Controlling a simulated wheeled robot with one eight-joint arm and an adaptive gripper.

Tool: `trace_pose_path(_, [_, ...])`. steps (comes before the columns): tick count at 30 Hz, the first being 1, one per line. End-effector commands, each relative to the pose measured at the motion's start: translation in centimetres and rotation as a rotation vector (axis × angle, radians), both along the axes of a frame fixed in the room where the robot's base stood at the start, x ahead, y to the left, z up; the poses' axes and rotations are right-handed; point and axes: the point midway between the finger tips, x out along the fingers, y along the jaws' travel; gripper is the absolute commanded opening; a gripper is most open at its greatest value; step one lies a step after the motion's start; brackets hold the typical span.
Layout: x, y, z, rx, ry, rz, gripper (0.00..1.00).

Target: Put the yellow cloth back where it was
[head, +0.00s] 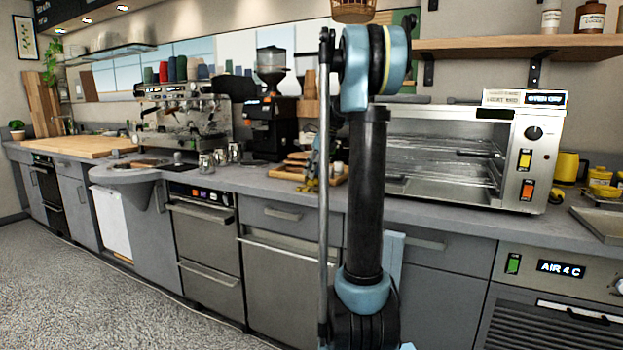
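A small yellow patch (309,185) shows at the front left of the wooden tray on the counter, just left of my arm. It may be part of the yellow cloth, but it is too small and too covered to be sure. My upright arm fills the middle of the head view and hides what lies behind it. A small bluish part, perhaps of my gripper (314,165), shows just above the yellow patch. Its fingers cannot be made out, nor whether they hold anything.
A wooden tray (283,173) stands between the black grinder (269,125) and the open steel toaster oven (440,150). A yellow mug (568,167) and yellow containers (600,178) stand right of the oven. Metal cups (207,163) stand left. A wooden shelf (520,47) overhangs the oven.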

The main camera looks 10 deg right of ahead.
Motion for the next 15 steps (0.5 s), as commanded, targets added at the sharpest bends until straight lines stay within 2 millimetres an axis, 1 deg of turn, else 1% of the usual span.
trace_pose_path(1, [-0.3,-0.4,1.0,0.000,0.001,-0.002,0.38])
trace_pose_path(3, [-0.6,-0.8,2.3,0.000,0.000,-0.001,0.38])
trace_pose_path(9, [-1.4,-1.9,5.6,0.000,0.000,-0.001,0.38])
trace_pose_path(12, [-1.7,-2.4,6.8,0.000,0.000,-0.001,0.38])
trace_pose_path(15, [-1.9,-2.6,7.6,0.000,0.000,0.000,0.38])
